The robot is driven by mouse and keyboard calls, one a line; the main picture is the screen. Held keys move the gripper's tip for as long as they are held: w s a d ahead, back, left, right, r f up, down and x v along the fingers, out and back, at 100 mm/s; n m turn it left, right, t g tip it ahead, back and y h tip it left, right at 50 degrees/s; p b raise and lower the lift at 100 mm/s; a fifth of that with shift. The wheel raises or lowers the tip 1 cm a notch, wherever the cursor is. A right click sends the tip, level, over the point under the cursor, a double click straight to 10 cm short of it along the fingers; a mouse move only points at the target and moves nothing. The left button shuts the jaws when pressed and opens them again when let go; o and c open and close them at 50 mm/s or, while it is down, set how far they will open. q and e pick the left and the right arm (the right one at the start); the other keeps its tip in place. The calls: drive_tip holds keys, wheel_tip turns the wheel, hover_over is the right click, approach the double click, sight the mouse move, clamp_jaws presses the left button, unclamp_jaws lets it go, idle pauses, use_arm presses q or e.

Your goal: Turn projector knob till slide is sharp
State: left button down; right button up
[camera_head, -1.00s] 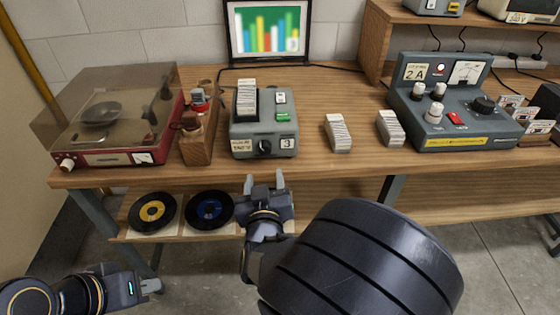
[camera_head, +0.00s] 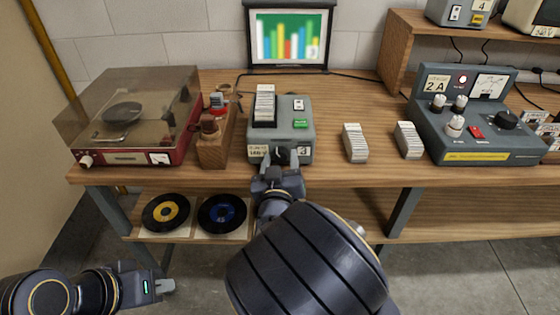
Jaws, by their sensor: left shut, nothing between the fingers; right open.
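The grey slide projector (camera_head: 297,133) stands on the wooden bench, with a slide tray (camera_head: 264,106) on top and a green button. Its black front knob (camera_head: 282,155) is partly hidden by my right gripper (camera_head: 280,162). That gripper is open, with its fingers at the knob, one to each side; I cannot tell whether they touch it. The projected slide (camera_head: 288,36) on the screen behind shows coloured bars with soft, blurred edges. My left gripper (camera_head: 168,286) is shut and empty, low at the left, away from the bench.
A red record player (camera_head: 120,157) and a wooden block holder (camera_head: 213,150) stand left of the projector. Two white slide stacks (camera_head: 355,143) and a grey control console (camera_head: 480,150) stand to the right. Records (camera_head: 165,212) lie on the lower shelf.

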drive_tip(key=shift+c, duration=0.4)
drive_tip(key=c, duration=0.9)
drive_tip(key=shift+f+m+b, duration=0.25)
drive_tip(key=shift+m+b, duration=0.9)
drive_tip(key=shift+m, duration=0.05)
drive_tip(key=shift+r+m+b, duration=0.2)
drive_tip(key=shift+m+b, duration=0.2)
drive_tip(key=shift+m, duration=0.3)
drive_tip(key=o, duration=1)
